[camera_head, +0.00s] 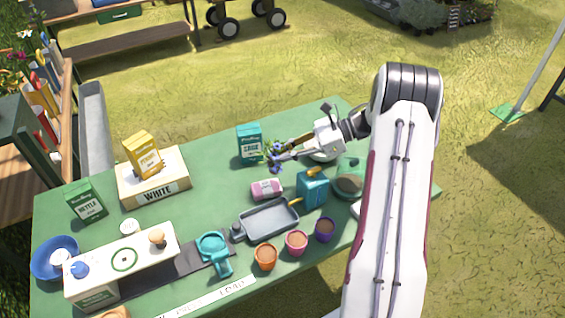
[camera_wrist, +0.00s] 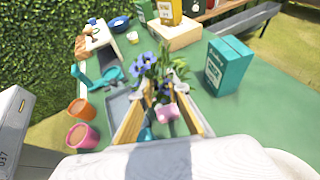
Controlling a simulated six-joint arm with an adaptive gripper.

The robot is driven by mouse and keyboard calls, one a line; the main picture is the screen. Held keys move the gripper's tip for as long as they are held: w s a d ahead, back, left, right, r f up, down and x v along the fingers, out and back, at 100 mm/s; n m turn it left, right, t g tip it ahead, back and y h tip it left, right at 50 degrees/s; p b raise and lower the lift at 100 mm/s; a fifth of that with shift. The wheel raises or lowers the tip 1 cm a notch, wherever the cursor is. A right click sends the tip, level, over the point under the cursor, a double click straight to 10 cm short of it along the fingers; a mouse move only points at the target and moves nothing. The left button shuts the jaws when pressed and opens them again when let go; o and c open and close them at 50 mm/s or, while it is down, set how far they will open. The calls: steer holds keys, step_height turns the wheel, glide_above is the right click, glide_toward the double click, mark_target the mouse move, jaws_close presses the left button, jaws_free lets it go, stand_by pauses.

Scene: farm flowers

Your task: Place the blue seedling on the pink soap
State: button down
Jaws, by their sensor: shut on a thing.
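My gripper (camera_head: 281,152) is shut on the blue seedling (camera_head: 275,155) and holds it above the green table. In the wrist view the blue seedling (camera_wrist: 145,66) shows blue flowers and green leaves between and beyond the fingertips (camera_wrist: 161,92). The pink soap (camera_head: 267,189) lies on the table, below the gripper in the head view. The soap also shows in the wrist view (camera_wrist: 167,113), between the fingers and apart from the flowers. The lower end of the seedling is hard to make out.
A teal box (camera_head: 249,143) stands close behind the seedling. Orange (camera_head: 265,257), pink (camera_head: 296,242) and purple (camera_head: 325,229) pots line the front.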

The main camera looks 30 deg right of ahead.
steer(key=shift+f, duration=1.85)
steer(key=shift+f, duration=0.65)
steer(key=c, duration=1.9)
jaws_free()
steer(key=shift+s+f, duration=0.1)
steer(key=v, duration=0.8)
steer(key=r+v, duration=0.1)
steer(key=v, duration=0.3)
steer(key=shift+r, duration=0.2)
